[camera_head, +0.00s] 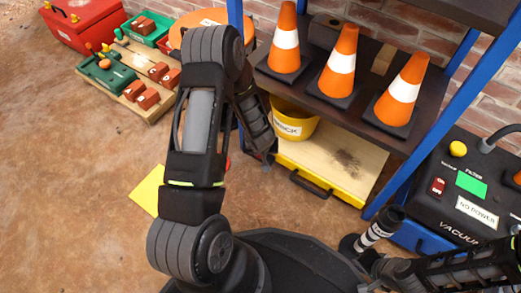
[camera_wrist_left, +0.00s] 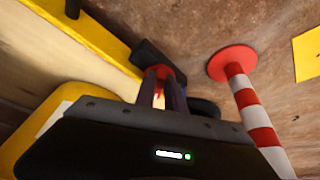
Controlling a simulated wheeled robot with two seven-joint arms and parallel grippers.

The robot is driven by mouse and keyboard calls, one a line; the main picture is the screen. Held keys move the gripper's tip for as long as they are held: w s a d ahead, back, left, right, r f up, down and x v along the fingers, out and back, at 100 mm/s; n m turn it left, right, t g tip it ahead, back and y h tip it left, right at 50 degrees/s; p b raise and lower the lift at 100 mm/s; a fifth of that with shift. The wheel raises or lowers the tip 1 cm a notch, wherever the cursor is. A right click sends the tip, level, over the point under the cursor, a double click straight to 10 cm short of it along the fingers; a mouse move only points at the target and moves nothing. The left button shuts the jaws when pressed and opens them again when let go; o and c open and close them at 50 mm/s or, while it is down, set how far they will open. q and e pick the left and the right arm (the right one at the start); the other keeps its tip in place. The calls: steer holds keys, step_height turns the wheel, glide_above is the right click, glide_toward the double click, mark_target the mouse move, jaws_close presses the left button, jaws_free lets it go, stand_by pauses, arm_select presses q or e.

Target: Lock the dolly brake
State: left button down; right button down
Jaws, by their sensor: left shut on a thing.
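The dolly (camera_head: 335,165) is a low platform with a pale wooden top and yellow edges under the shelf. Its yellow edge also shows in the left wrist view (camera_wrist_left: 85,30). My left gripper (camera_head: 267,162) is down at the dolly's left front corner. In the left wrist view, its fingers (camera_wrist_left: 161,92) are shut on a small red piece (camera_wrist_left: 160,72), which looks like the brake lever, beside a black part at the dolly's edge. The fingers hide most of it. My right arm is at the lower right; its fingertips are not clear.
A red-and-white striped post (camera_wrist_left: 250,107) on a red base stands near the left gripper. A yellow bucket (camera_head: 297,128) sits on the dolly. Several orange cones (camera_head: 340,62) stand on the shelf above. A yellow sheet (camera_head: 147,190) lies on open floor at left.

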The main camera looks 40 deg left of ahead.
arm_select(q)
steer(key=shift+d+r+n+p, duration=0.15)
steer(key=shift+r+n+p, duration=0.2)
steer(key=shift+p, duration=0.4)
steer(key=n+p, duration=0.1)
steer(key=p, duration=0.1)
steer(key=n+g+y+p, duration=0.1)
steer(key=n+p, duration=0.1)
steer(key=p, duration=0.1)
steer(key=n+p, duration=0.2)
steer(key=shift+w+d+g+y+p, duration=0.25)
steer(key=shift+w+g+y+p, duration=0.05)
steer(key=shift+w, duration=0.05)
steer(key=shift+w+f+n+p, duration=0.1)
steer(key=shift+f+n+p, duration=0.2)
steer(key=shift+n+p, duration=0.35)
steer(key=c, duration=1.4)
jaws_free()
steer(key=shift+w, duration=0.1)
